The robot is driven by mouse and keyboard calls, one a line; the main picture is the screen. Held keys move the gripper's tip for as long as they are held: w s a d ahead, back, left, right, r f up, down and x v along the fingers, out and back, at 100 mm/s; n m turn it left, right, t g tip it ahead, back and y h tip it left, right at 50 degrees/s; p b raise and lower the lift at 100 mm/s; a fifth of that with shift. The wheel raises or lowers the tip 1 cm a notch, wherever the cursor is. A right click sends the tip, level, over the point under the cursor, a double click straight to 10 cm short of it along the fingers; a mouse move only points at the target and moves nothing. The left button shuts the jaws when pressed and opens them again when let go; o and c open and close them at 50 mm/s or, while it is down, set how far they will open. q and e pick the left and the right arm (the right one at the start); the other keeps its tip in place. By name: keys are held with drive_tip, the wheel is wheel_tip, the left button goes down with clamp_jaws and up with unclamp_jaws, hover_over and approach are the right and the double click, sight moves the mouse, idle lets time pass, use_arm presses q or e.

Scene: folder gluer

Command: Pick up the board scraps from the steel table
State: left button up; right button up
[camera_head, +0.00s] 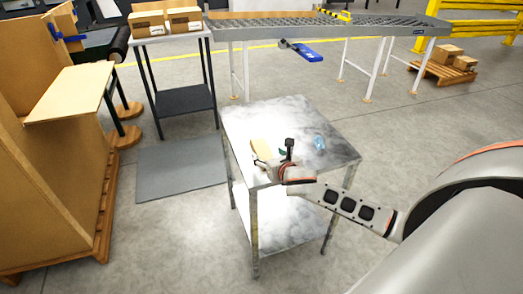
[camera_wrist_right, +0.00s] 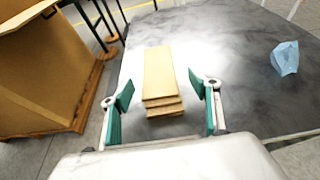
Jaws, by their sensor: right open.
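The board scraps (camera_wrist_right: 160,75) are a small stack of tan strips lying on the steel table (camera_wrist_right: 225,55). In the head view the scraps (camera_head: 261,147) are near the left side of the table top (camera_head: 250,115), partly hidden by my right gripper (camera_head: 268,162). In the right wrist view my right gripper (camera_wrist_right: 165,105) is open, with one teal-padded finger on each side of the stack's near end. I see no finger touching the scraps, and cannot tell the height above the table. My left gripper is not in view.
A crumpled light-blue item (camera_wrist_right: 286,58) lies on the table right of the scraps; it also shows in the head view (camera_head: 319,142). Tall cardboard stacks on a pallet (camera_head: 45,190) stand at the left. A roller conveyor (camera_head: 320,25) runs behind. Floor is clear right of the table.

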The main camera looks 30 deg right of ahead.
sight(264, 150)
drive_tip(key=shift+x, duration=0.9)
drive_tip(key=b+x, duration=0.1)
drive_tip(key=x, duration=0.2)
drive_tip(key=shift+w+f, duration=0.15)
drive_tip(key=shift+w, duration=0.1)
drive_tip(key=shift+w+d+f, duration=0.1)
drive_tip(key=shift+w+f, duration=0.05)
drive_tip(key=shift+w, duration=0.35)
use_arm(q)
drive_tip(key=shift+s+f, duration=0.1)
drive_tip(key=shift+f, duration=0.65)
use_arm(e)
drive_tip(key=c, duration=1)
